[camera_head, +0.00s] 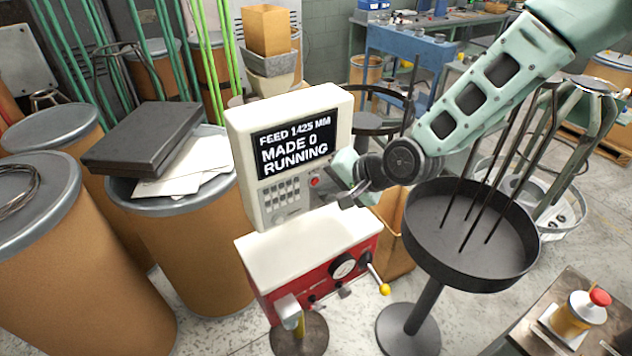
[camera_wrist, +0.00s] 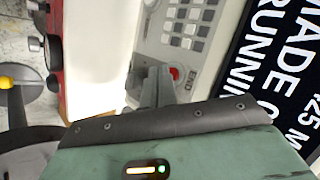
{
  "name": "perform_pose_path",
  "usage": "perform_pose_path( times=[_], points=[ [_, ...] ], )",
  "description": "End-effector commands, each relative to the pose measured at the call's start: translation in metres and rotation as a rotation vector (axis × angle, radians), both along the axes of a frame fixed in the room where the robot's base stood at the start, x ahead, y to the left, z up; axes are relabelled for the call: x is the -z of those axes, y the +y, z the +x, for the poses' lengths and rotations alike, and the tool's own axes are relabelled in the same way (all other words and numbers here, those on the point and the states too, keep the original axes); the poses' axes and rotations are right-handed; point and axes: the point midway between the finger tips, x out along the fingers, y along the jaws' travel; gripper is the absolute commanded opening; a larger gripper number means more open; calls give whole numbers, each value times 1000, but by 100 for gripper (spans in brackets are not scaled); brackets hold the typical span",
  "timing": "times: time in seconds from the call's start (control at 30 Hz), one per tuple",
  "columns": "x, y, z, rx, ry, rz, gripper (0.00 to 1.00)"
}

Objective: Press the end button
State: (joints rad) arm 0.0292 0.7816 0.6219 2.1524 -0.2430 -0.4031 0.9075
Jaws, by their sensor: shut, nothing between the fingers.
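The red end button (camera_head: 314,181) is below the screen, right of the keypad (camera_head: 283,191). In the wrist view the red button (camera_wrist: 174,73) has the label "END" beside it and is partly hidden by my fingers. My gripper (camera_head: 336,192) is shut and empty, close in front of the panel on the button's right in the head view. In the wrist view its fingertips (camera_wrist: 162,74) are right at the button's edge; I cannot tell whether they touch it.
The red and white coiler base (camera_head: 310,245) stands below the panel, with a yellow-knobbed lever (camera_head: 384,289). A black round tray (camera_head: 470,235) with upright rods stands to the right, under my arm. Brown drums (camera_head: 190,240) crowd the left.

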Motion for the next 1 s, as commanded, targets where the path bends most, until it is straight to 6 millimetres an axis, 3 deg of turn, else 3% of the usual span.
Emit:
perform_pose_path(
  times=[1.0],
  points=[
    [0, -1, -1, 1, 1, 0, 0]
  ],
)
